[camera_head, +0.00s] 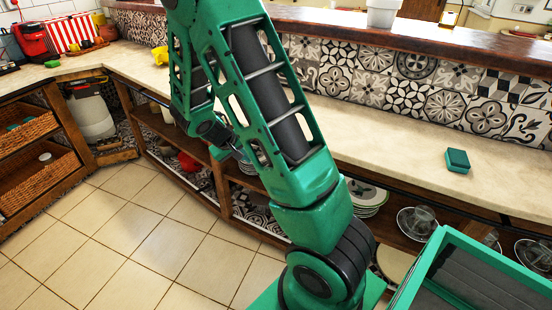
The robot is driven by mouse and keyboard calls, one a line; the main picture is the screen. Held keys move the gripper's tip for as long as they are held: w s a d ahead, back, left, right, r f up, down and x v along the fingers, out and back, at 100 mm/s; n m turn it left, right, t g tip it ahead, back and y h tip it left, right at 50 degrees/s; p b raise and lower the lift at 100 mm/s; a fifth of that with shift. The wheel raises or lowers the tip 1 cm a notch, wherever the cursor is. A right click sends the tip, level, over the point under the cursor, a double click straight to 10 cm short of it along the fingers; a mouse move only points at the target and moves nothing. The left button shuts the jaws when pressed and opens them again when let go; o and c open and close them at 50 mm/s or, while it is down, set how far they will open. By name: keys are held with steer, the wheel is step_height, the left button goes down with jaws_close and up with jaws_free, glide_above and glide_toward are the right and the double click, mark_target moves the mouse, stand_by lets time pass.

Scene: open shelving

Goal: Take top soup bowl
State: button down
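A stack of pale blue-grey dishes (246,167), which look like bowls, sits on the open shelf under the counter, mostly hidden behind my arm. I cannot make out the top bowl clearly. My arm rises from the lower middle, bends at the top of the picture and comes down to the shelf front. My gripper (236,153) is at the shelf opening, close to the stack. My own arm links cover much of it, so its fingers, and whether they touch a bowl, cannot be made out.
The counter (400,150) overhangs the shelves. A red bowl (188,163) lies on the shelf to the left, with stacked plates (366,195) and glassware (416,222) to the right. The tiled floor (130,235) is clear.

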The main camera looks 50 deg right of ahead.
steer(key=w+d+f+n+t+h, duration=0.3)
steer(key=d+f+n+h, duration=0.2)
steer(key=d+f, duration=0.25)
steer(key=w+d+f+n+t+h, duration=0.35)
steer(key=d+f, duration=0.25)
steer(key=f, duration=0.3)
steer(key=d, duration=0.9)
steer(key=shift+d+h, duration=0.25)
steer(key=shift+h, duration=0.2)
steer(key=shift+n, duration=0.25)
